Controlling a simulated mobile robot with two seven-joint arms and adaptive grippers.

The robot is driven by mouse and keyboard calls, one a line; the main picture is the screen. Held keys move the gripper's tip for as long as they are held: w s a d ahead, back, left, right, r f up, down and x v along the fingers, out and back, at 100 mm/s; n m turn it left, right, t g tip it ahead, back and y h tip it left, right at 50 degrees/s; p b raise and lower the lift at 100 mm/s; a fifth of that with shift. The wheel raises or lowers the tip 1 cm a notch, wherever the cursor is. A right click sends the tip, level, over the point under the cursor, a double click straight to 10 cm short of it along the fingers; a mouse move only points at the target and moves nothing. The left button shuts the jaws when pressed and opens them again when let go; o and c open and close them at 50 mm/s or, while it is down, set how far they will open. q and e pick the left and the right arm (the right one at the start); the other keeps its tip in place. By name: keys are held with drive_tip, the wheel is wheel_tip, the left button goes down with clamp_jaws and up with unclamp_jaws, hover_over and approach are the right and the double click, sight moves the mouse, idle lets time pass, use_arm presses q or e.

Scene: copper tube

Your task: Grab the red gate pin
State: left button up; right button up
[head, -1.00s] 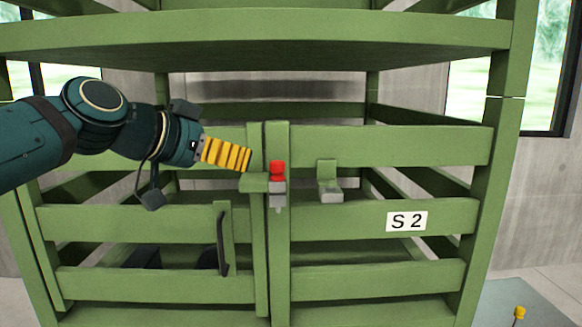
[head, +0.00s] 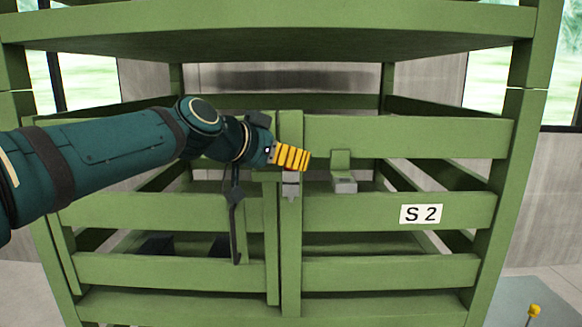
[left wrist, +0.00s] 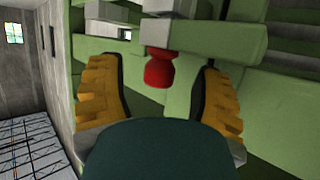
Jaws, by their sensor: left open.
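The red gate pin (left wrist: 159,70) sits in a grey latch bracket (left wrist: 157,32) on the green gate. In the left wrist view its red head lies between the two yellow fingers of my left gripper (left wrist: 160,95), with a gap on each side. In the head view my left gripper (head: 292,158) covers most of the pin, and only a thin bit of red shows below the fingers. The grey bracket and the pin's lower end (head: 290,188) show just under them. My left gripper is open and empty. My right gripper is in neither view.
A green rack with slatted gates (head: 400,210) fills the view. A second latch block (head: 344,184) is right of the pin. A black handle (head: 236,230) hangs on the left gate. A white S 2 label (head: 421,214) is at right.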

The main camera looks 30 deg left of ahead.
use_arm(q)
drive_tip(key=shift+x, duration=0.9)
clamp_jaws()
drive_tip(key=shift+r, duration=0.1)
